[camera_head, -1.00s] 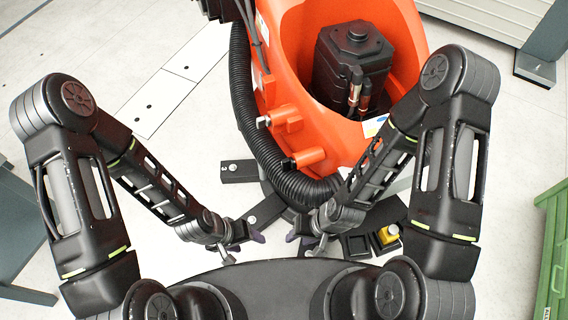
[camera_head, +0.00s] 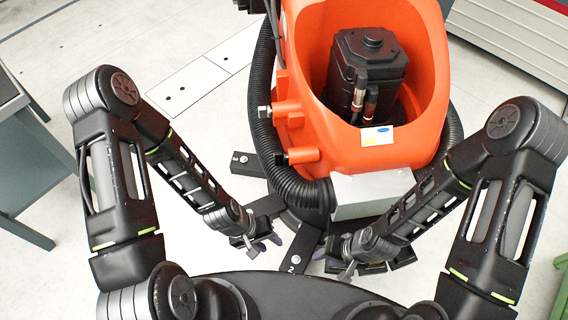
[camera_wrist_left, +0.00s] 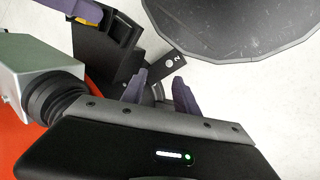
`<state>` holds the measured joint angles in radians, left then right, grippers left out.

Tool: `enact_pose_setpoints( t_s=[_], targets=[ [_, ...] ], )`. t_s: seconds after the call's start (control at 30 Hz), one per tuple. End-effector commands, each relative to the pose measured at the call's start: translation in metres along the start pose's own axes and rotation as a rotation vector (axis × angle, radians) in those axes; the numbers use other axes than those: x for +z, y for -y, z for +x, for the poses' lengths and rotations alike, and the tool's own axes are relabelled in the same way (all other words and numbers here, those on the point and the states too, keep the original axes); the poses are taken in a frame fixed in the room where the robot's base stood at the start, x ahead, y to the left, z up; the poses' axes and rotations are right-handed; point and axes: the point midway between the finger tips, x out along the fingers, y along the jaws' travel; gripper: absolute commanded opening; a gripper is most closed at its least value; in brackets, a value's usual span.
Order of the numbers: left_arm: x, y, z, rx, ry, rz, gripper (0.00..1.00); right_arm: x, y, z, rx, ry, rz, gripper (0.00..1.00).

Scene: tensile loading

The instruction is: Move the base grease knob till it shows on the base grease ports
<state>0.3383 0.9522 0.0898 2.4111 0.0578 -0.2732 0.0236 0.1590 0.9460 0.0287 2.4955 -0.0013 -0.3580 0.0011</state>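The orange robot base (camera_head: 311,95) stands ahead of me. Two orange stubs on its left side, an upper one (camera_head: 286,111) and a lower one (camera_head: 299,157), carry small metal or dark tips; these look like the grease ports. I cannot pick out a base grease knob with certainty. My left gripper (camera_head: 268,244) is low in front of the base, its two purple fingers apart and empty in the left wrist view (camera_wrist_left: 158,88). My right gripper (camera_head: 330,263) is low to its right; its opening is unclear.
A black ribbed hose (camera_head: 265,130) curves round the base. Black feet (camera_head: 298,252) spread on the floor. A grey box (camera_head: 370,192) juts from the base front. A grey table (camera_head: 40,160) stands left.

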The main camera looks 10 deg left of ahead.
Motion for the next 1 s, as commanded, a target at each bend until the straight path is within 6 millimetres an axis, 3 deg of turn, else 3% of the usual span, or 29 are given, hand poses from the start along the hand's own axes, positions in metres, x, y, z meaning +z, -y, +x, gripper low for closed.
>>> enact_pose_setpoints(
  t_s=[0.03, 0.37, 0.57, 0.67, 0.8, 0.9, 1.0],
  targets=[
    [-0.007, 0.007, 0.013, 0.007, 0.002, -0.044, 0.36, 0.000, -0.004, 0.012, 0.000, 0.000, -0.001, 0.36],
    [-0.062, 0.030, 0.057, 0.102, 0.086, -0.455, 0.36, 0.000, -0.023, 0.060, 0.000, 0.000, -0.001, 0.36],
    [-0.120, 0.032, 0.065, 0.286, 0.232, -0.836, 0.36, 0.001, -0.038, 0.097, 0.000, 0.000, -0.001, 0.36],
    [-0.161, 0.023, 0.044, 0.455, 0.367, -1.044, 0.36, 0.001, -0.045, 0.115, 0.001, 0.000, -0.001, 0.36],
    [-0.206, 0.005, -0.017, 0.692, 0.598, -1.215, 0.36, 0.001, -0.050, 0.128, 0.001, 0.000, -0.002, 0.36],
    [-0.221, -0.006, -0.060, 0.805, 0.748, -1.255, 0.36, 0.001, -0.051, 0.130, 0.001, -0.001, -0.002, 0.36],
    [-0.225, -0.012, -0.090, 0.862, 0.856, -1.263, 0.36, 0.001, -0.051, 0.131, 0.001, -0.001, -0.002, 0.36]
  ],
)
